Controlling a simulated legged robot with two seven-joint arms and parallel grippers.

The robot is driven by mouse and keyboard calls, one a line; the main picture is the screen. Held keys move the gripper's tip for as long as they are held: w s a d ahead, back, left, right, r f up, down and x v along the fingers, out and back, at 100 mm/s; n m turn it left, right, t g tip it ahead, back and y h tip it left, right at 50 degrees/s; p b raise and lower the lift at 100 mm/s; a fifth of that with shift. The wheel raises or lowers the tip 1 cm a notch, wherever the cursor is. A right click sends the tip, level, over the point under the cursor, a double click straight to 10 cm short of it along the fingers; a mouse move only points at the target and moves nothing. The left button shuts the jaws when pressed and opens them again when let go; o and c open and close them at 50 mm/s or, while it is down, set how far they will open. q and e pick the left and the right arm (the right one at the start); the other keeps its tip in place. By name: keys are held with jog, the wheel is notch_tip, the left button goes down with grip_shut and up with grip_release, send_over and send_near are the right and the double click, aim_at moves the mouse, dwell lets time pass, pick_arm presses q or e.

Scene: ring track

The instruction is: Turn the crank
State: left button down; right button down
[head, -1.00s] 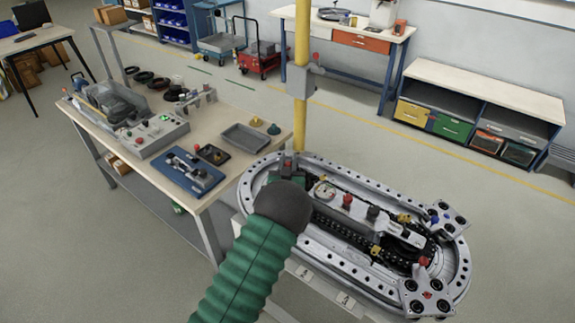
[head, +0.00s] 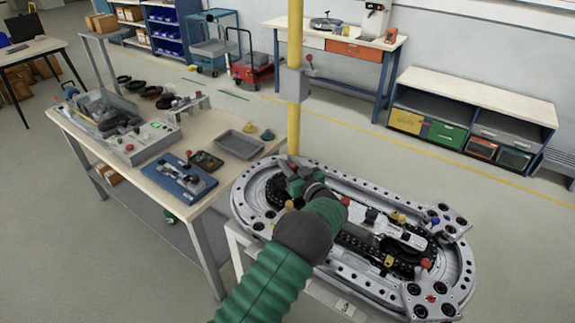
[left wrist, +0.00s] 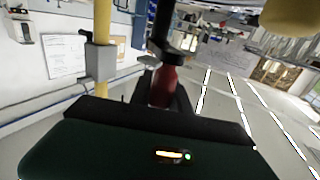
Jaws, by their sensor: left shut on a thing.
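The oval silver ring track (head: 430,283) lies at the lower right of the head view, with black chain and small coloured parts inside its rim. My left arm reaches over it from below, and my left gripper (head: 293,172) is at the track's far left end. In the left wrist view, my left gripper (left wrist: 168,92) is shut on the red handle (left wrist: 163,86) of the crank, with a dark metal arm (left wrist: 160,30) above it. In the head view my gripper and forearm hide most of the crank. My right gripper is not in view.
A workbench (head: 110,170) with a blue plate (head: 180,178), a grey tray (head: 240,143) and other parts stands left of the track. A yellow post (head: 295,60) with a grey box rises just behind the track.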

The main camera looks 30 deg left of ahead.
pick_arm(q)
jog(key=shift+r, duration=0.25)
jog(key=c, duration=1.2)
grip_release()
jog(key=shift+d, duration=0.1)
jog(key=shift+f, duration=0.1)
jog(key=shift+s+d, duration=0.1)
jog(key=shift+d, duration=0.25)
jog(key=b+v, duration=0.1)
jog(key=v, duration=1.5)
jog(key=shift+b, duration=0.4)
